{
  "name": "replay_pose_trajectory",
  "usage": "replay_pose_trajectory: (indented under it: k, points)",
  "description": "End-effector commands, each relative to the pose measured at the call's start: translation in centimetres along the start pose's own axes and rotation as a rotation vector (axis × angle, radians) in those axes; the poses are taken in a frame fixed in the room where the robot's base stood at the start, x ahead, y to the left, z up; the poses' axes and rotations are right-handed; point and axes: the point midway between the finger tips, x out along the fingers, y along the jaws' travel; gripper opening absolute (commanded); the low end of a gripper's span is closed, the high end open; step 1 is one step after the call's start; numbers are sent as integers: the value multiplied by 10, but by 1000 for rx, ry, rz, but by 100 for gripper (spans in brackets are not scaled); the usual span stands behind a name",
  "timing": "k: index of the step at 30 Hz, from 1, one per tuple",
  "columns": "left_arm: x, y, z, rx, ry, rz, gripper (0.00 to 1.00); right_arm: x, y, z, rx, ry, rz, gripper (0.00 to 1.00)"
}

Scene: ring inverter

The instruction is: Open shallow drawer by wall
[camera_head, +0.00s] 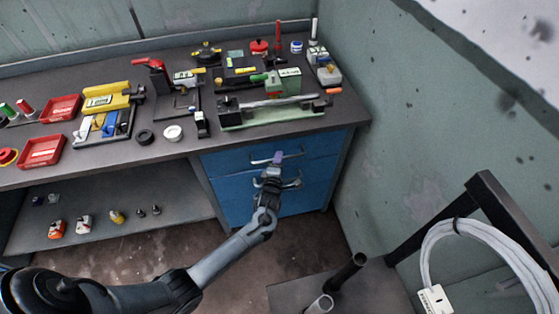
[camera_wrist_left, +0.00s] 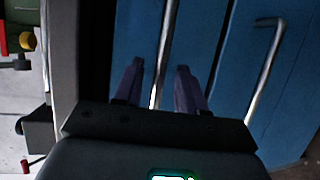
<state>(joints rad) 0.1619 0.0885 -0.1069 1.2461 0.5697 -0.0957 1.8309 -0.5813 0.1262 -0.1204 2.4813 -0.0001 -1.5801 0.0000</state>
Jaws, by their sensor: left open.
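The blue drawer unit (camera_head: 235,183) sits under the right end of the bench, beside the wall. Its shallow top drawer (camera_head: 228,161) appears shut, with a silver bar handle (camera_head: 295,153). My left gripper (camera_head: 278,158) is at this handle, its purple fingertips in front of the drawer face. In the left wrist view, the open fingers (camera_wrist_left: 158,82) stand on either side of the handle (camera_wrist_left: 165,50), which runs between them. Whether either finger touches the bar cannot be told. My right gripper is in neither view.
A second handle (camera_wrist_left: 265,75) belongs to the drawer below. The bench top (camera_head: 180,153) above carries a green fixture (camera_head: 270,118), red trays (camera_head: 42,151) and several tools. The green wall (camera_head: 385,130) is close on the right. A dark frame with a white cable coil (camera_head: 435,243) stands at lower right.

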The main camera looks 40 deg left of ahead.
Motion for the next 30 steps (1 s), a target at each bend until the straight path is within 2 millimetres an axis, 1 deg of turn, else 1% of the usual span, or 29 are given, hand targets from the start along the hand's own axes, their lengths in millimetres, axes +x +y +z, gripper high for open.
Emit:
replay_pose_trajectory:
  k: [1, 6, 16, 17, 24, 30]
  points:
    - [6, -1, 0, 2, 0, 1, 40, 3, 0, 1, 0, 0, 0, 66]
    - [16, 0, 0, 1, 0, 1, 40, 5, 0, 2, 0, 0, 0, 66]
    - [18, 0, 0, 0, 1, 0, 40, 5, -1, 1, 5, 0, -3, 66]
    - [18, 0, 0, 0, 1, 0, 37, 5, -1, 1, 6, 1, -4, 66]
    - [18, 0, 0, 0, 1, 0, 0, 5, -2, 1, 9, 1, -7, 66]
    - [18, 0, 0, 0, 1, 1, 0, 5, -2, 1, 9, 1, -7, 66]
